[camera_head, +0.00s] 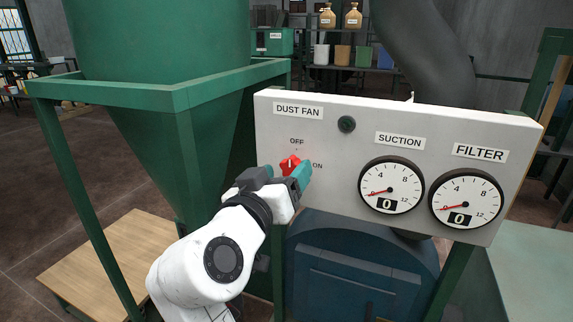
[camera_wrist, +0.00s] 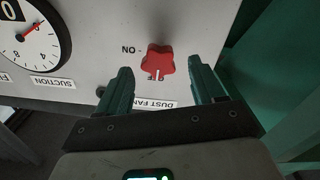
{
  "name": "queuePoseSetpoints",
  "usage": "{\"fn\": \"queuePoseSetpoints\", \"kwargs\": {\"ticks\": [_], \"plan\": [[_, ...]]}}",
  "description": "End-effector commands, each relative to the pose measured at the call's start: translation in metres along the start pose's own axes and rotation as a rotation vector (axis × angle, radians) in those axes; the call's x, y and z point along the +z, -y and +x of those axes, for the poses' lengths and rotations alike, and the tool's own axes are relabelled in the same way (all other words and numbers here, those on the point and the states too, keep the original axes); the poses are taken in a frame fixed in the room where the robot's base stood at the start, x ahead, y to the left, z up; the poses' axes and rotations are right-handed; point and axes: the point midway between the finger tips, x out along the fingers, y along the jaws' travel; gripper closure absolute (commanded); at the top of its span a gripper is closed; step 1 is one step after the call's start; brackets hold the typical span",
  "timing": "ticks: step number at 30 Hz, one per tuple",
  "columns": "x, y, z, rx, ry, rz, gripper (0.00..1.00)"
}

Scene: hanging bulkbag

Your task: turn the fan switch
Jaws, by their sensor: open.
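The fan switch is a red lobed knob (camera_head: 289,163) on the pale panel, under the DUST FAN label (camera_head: 298,111). OFF is printed above it and ON to its right. Its white mark points toward OFF; the knob also shows in the wrist view (camera_wrist: 160,57), where the picture is turned over. My gripper (camera_head: 286,172) is at the knob with its teal jaws apart. In the wrist view the jaws (camera_wrist: 161,66) stand on either side of the knob, with gaps visible on both sides. In the head view the gripper partly covers the knob.
A dark round lamp (camera_head: 347,124) sits right of the label. The suction gauge (camera_head: 391,186) and filter gauge (camera_head: 466,199) both read 0. A green hopper (camera_head: 160,60) on a frame stands left, close to my arm. A dark blue machine (camera_head: 362,270) is below the panel.

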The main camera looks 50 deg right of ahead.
Motion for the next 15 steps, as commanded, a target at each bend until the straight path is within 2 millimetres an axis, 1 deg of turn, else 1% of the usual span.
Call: {"fn": "queuePoseSetpoints", "kwargs": {"ticks": [1, 3, 6, 15], "plan": [[-0.001, 0.000, 0.007, 0.000, 0.001, 0.000, 0.32], [-0.001, 0.000, 0.013, 0.000, 0.001, -0.001, 0.32], [0.000, 0.000, 0.020, 0.000, 0.001, -0.001, 0.32], [0.000, 0.001, 0.022, -0.001, 0.001, 0.000, 0.32]]}}
